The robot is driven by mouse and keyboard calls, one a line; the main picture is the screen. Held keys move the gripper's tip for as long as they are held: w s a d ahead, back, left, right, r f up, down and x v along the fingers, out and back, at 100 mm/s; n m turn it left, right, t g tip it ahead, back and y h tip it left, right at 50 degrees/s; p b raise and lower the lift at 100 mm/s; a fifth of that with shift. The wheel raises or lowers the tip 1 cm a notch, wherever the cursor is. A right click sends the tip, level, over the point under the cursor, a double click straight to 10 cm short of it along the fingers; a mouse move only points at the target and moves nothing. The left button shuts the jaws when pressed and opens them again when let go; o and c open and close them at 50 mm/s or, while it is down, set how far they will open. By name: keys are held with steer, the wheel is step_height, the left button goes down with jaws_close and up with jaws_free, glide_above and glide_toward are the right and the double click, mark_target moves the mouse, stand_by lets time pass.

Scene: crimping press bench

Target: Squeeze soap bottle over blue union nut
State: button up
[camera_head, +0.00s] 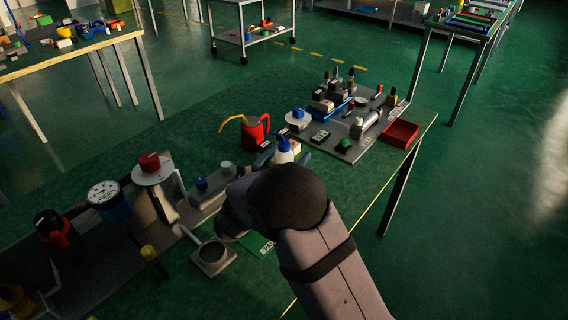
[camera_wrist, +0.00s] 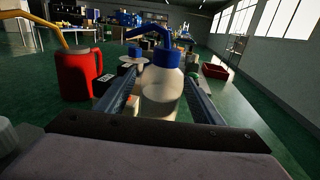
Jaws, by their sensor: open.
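The soap bottle (camera_head: 284,152) is white with a blue cap and stands upright on the green bench, just beyond my wrist. In the wrist view the bottle (camera_wrist: 161,88) stands between the two fingers of my gripper (camera_wrist: 163,82), with its bent blue spout pointing left. The gripper is open, and I cannot tell whether either finger touches the bottle. A small blue piece (camera_head: 298,112) sits on a white round stand behind the bottle; another blue piece (camera_head: 201,184) is at the left. I cannot tell which is the union nut. My arm hides part of the bench.
A red oil can (camera_head: 254,132) with a yellow spout stands close left of the bottle. A grey board (camera_head: 330,151) with several parts and a red bin (camera_head: 400,134) lie beyond. The bench's right edge is near my arm.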

steer(key=shift+w+d, duration=0.4)
steer(key=shift+w, duration=0.15)
steer(key=shift+c, duration=0.2)
steer(key=c, duration=1.2)
steer(key=shift+r, duration=0.1)
step_height(320, 180, up, 10)
steer(key=shift+s+a+f+n+t+y, duration=0.55)
steer(key=shift+s+a+n+y, duration=0.7)
steer(key=shift+a, duration=1.15)
steer(key=shift+s+a+f+n+t+y, duration=0.45)
steer(key=shift+s+a+f+n+y, duration=0.25)
steer(key=shift+s+a+y, duration=1.35)
steer(key=shift+s+a+f+n+t+y, duration=0.55)
steer(key=shift+s+a+n+y, duration=0.6)
steer(key=shift+a, duration=1.55)
